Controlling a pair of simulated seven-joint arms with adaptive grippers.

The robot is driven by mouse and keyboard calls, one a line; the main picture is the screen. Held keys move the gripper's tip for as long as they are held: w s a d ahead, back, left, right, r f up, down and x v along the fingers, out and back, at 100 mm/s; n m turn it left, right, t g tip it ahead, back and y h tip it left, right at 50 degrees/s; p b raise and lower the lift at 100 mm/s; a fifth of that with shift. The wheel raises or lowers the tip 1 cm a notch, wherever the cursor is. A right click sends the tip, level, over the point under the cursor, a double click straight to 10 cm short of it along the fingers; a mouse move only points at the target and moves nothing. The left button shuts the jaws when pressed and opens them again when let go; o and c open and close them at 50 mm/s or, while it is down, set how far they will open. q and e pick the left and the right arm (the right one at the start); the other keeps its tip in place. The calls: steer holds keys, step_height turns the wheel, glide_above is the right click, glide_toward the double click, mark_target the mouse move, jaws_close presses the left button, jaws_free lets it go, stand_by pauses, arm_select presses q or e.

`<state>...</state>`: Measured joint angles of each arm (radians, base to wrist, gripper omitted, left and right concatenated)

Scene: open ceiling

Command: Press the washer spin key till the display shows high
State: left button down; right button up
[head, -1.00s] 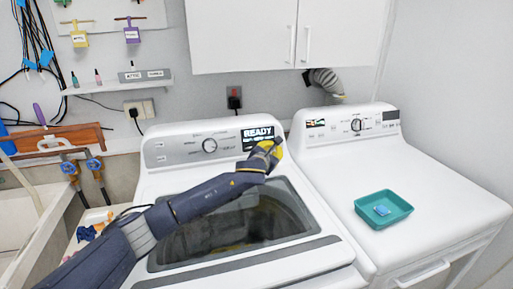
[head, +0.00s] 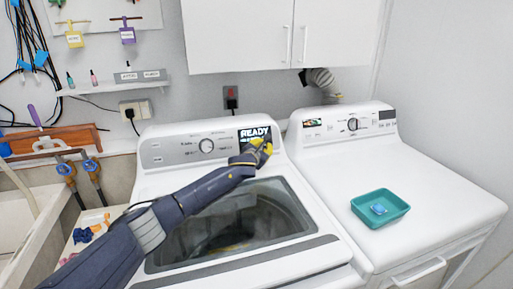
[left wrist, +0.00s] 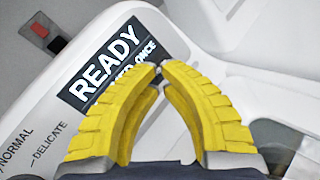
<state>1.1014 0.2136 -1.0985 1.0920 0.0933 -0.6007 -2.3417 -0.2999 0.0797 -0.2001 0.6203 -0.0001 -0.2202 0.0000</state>
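My left gripper (head: 262,143) has yellow fingers and is just in front of the panel, at the display's lower edge. In the left wrist view its fingertips (left wrist: 160,68) come together with nothing between them. I cannot make out the spin key. My right gripper is out of view.
White cabinets (head: 275,38) hang above. A sink with pipes and taps (head: 66,169) is at the left. The washer's lid window (head: 228,220) lies beneath my arm.

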arm_select(q)
steer(key=shift+w+a+f, duration=0.25)
steer(key=shift+w+f, duration=0.05)
steer(key=shift+w, duration=0.35)
steer(key=shift+w, duration=0.2)
stand_by(1.2)
steer(key=shift+w+a+f, duration=0.1)
steer(key=shift+w+a, duration=0.05)
steer(key=shift+w, duration=0.05)
steer(key=shift+w+a+f, duration=0.1)
steer(key=shift+w+f, duration=0.05)
steer(key=shift+w, duration=0.15)
stand_by(1.0)
steer(key=shift+s, duration=0.15)
steer(key=shift+s+d+r, duration=0.2)
steer(key=shift+s+r, duration=0.05)
steer(key=shift+s, duration=0.3)
steer(key=shift+s+d+r, duration=0.3)
steer(key=shift+s, duration=0.45)
steer(key=shift+s+d+r, duration=0.25)
steer(key=shift+s, duration=0.45)
steer(key=shift+s+d+r, duration=0.3)
steer(key=shift+s, duration=0.45)
